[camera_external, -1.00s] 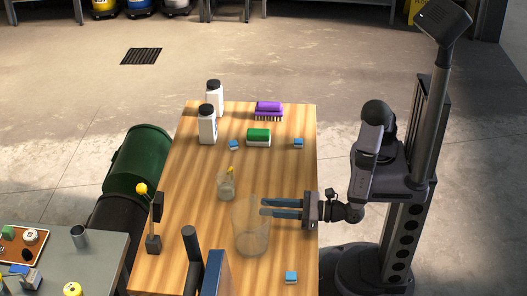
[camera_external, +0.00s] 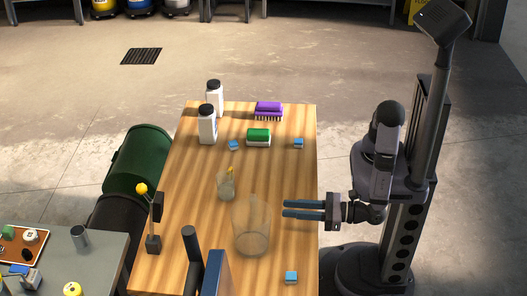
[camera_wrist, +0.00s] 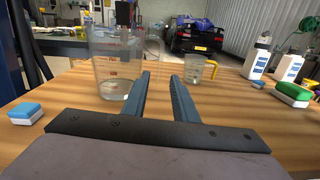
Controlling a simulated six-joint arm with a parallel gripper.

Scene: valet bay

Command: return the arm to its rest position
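My gripper (camera_external: 286,209) is over the right edge of the wooden table (camera_external: 185,215), with its two blue-grey fingers pointing left. In the wrist view the fingers (camera_wrist: 160,78) stand apart with nothing between them. A large clear pitcher (camera_external: 251,228) stands on the table left of the fingertips, apart from them in the external view. In the wrist view the pitcher (camera_wrist: 115,75) is ahead and left of the fingers. My arm is folded close to its column.
White bottles (camera_external: 208,127), a green-and-white block (camera_external: 258,137), a purple brush (camera_external: 268,108) and small blue sponges (camera_external: 291,277) lie around the table. A dark stand (camera_external: 192,250) is at the front.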

